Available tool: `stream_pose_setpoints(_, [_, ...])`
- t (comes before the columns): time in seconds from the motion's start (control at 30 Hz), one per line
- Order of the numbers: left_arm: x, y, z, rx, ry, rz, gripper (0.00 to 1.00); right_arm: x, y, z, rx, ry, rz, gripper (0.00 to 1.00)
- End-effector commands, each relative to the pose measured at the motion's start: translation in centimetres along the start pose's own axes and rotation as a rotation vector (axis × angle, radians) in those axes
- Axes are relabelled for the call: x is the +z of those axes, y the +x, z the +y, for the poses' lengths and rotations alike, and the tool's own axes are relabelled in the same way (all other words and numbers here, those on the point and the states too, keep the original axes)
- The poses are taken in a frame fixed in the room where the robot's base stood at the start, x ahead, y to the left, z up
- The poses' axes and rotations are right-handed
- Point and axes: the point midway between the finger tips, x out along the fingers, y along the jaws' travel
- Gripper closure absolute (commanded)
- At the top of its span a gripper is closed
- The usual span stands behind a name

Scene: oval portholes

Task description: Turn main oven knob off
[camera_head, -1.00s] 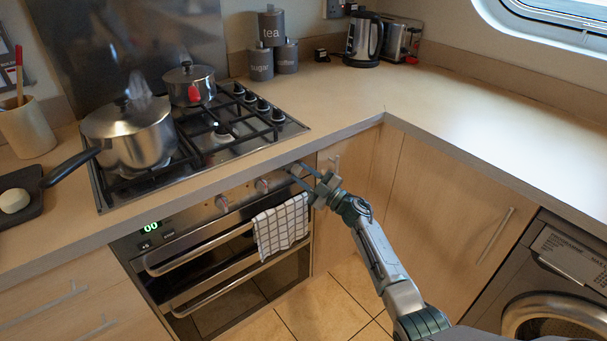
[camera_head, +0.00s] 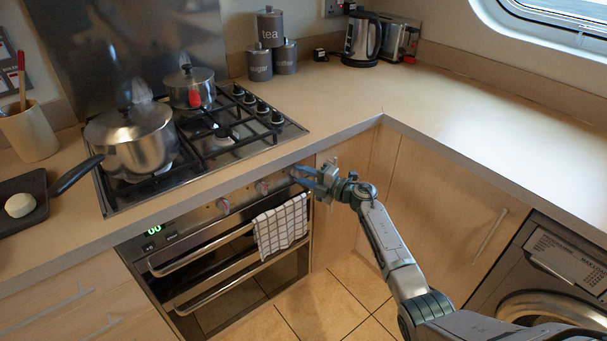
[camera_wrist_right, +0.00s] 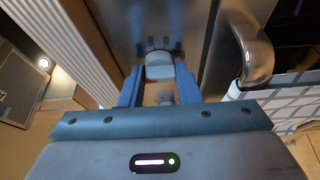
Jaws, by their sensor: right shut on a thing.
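The oven front has a row of round silver knobs: a left one (camera_head: 222,205), a middle one (camera_head: 262,187) and a right one (camera_head: 294,172), at the right end of the control panel. My right gripper (camera_head: 301,177) is at this right knob, its blue fingers on either side of it. In the right wrist view the knob (camera_wrist_right: 159,70) sits between the two fingertips (camera_wrist_right: 160,84), which are shut on it. The fingers partly hide the knob in the head view, and I cannot read its markings. My left gripper is not in view.
A checked towel (camera_head: 281,227) hangs on the upper oven handle (camera_head: 205,248), just below the gripper. The worktop edge (camera_head: 345,134) runs above it. A pot (camera_head: 132,141) and a smaller pan (camera_head: 190,88) stand on the hob. Floor below is clear.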

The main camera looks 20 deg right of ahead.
Motion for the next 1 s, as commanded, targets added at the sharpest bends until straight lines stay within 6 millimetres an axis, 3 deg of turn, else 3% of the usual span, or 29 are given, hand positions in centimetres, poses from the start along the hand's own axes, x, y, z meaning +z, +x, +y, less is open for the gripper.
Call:
stream_pose_setpoints(0.6, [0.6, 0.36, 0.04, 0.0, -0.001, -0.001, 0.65, -0.05, -0.02, -0.12, -0.018, -0.04, 0.001, 0.93])
stream_pose_setpoints(0.63, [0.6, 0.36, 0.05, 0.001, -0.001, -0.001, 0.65, -0.05, -0.02, -0.12, -0.018, -0.04, 0.001, 0.66])
stream_pose_setpoints(0.73, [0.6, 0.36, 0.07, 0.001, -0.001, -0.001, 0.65, -0.04, -0.02, -0.09, -0.018, -0.039, 0.001, 0.49])
stream_pose_setpoints(1.0, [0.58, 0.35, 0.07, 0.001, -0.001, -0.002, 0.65, -0.01, -0.06, -0.02, -0.017, -0.04, 0.0, 0.49])
